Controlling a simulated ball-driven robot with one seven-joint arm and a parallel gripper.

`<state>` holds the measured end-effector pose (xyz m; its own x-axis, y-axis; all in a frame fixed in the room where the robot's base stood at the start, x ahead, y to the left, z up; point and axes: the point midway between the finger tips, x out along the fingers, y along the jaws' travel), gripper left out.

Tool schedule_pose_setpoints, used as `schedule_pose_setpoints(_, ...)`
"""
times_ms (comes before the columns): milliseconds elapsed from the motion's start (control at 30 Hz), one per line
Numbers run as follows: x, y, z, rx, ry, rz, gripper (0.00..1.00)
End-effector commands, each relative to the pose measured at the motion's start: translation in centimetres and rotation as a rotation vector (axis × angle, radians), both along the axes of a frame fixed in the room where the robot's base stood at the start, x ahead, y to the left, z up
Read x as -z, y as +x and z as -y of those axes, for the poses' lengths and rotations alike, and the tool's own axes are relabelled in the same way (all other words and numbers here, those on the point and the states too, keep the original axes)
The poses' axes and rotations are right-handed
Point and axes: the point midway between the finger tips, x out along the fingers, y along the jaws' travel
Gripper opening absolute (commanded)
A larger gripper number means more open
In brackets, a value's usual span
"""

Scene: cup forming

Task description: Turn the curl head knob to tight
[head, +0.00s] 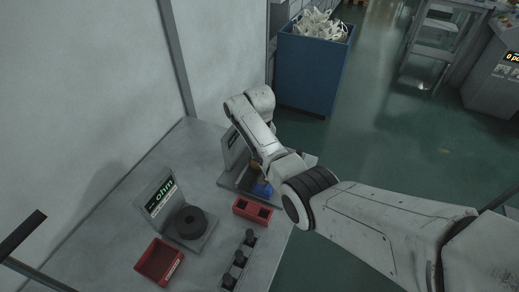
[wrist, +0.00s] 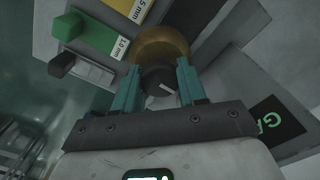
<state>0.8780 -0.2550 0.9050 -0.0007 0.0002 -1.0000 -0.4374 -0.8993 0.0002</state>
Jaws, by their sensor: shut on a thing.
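A dark round knob (wrist: 157,80) with a short white pointer line sits in front of a brass-coloured ring (wrist: 160,43) in the wrist view. The pointer line slants toward the lower right of the picture. My gripper (wrist: 158,72) has its two teal fingers on either side of the knob and is shut on it. No curl head or "tight" marking is readable. In the head view my arm covers the gripper and the knob.
Green (wrist: 90,32) and yellow (wrist: 140,10) strips marked in mm lie beside the knob. A display (wrist: 278,125) is at the right. A blue bin (head: 312,70) stands behind.

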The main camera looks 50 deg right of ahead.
Motion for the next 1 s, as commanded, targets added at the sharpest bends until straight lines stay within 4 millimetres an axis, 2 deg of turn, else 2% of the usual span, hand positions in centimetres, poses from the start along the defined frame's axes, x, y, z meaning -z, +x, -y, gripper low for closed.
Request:
schedule_pose_setpoints(200,-0.1,0.1,0.0,0.001,-0.001,0.003,0.11)
schedule_pose_setpoints(233,-0.1,0.1,0.0,0.001,0.000,0.003,0.44)
schedule_pose_setpoints(467,-0.1,0.0,0.0,0.000,-0.001,0.002,0.66)
schedule_pose_setpoints(767,-0.3,0.0,0.0,0.000,-0.001,0.002,0.67)
schedule_pose_setpoints(867,-1.2,0.1,0.0,-0.001,-0.001,0.004,0.67)
schedule_pose_setpoints(1000,-3.6,0.2,0.0,-0.001,-0.002,0.006,0.67)
